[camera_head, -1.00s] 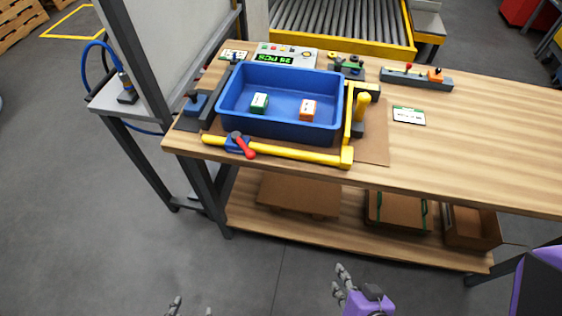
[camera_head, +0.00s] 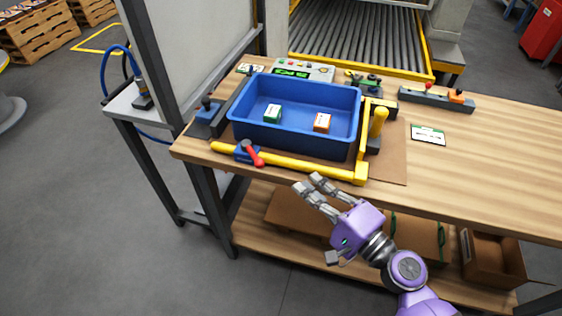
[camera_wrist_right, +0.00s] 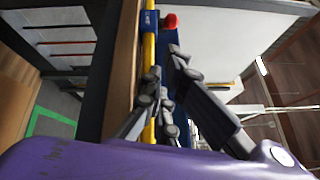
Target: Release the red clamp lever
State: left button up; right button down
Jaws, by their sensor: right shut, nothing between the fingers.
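The red clamp lever (camera_head: 253,154) sits on a small blue clamp block (camera_head: 241,154) at the left part of the yellow bar (camera_head: 305,166), along the table's front edge. It slants down toward the front right. In the right wrist view its red end (camera_wrist_right: 170,21) shows near the top, beside the blue block (camera_wrist_right: 150,22). My right gripper (camera_head: 306,182) is shut and empty, just in front of the table edge, right of the lever and apart from it. Its fingers (camera_wrist_right: 163,66) point toward the bar and clamp. My left gripper is out of view.
The table's right side (camera_head: 500,150) is mostly clear.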

aim_at(280, 172)
jog(key=p+x, duration=0.2)
jog(key=x, duration=0.6)
jog(key=shift+w+a+r, duration=0.1)
jog(key=shift+w+a, duration=0.05)
jog(key=shift+w, duration=0.1)
jog(key=shift+w+a+p, duration=0.35)
jog(key=shift+w+a, duration=0.05)
jog(key=shift+w, duration=0.05)
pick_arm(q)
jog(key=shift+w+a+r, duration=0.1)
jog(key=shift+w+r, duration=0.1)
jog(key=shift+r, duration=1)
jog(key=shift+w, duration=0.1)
pick_arm(e)
jog(key=shift+a, duration=0.1)
